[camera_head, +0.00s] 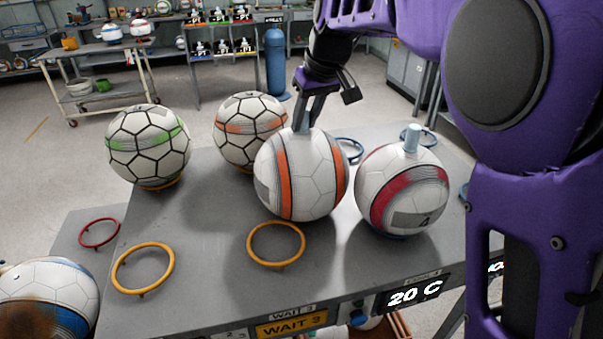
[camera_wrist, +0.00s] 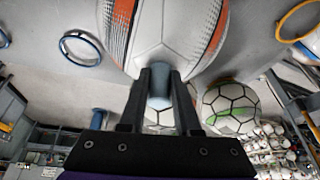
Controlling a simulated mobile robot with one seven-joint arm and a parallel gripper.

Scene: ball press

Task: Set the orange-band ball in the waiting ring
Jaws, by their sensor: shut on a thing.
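My gripper (camera_head: 303,119) is shut on the short grey peg on top of a white ball with orange bands (camera_head: 326,172). The bands run upright, so the ball is turned sideways. It seems to hang a little above the grey table. In the wrist view my gripper (camera_wrist: 160,78) has a finger on each side of the peg (camera_wrist: 160,97), with the ball (camera_wrist: 165,30) beyond. An empty yellow ring (camera_head: 249,243) lies just in front of the ball, above the WAIT 3 label (camera_head: 291,324). Another empty yellow ring (camera_head: 113,270) lies further left.
A red-band ball (camera_head: 402,190) with a peg stands close on the right. A black-seamed orange-striped ball (camera_head: 250,130) and a green-striped ball (camera_head: 148,146) stand behind and left. An empty red ring (camera_head: 82,235) and a blue-banded ball (camera_head: 50,290) are at the left.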

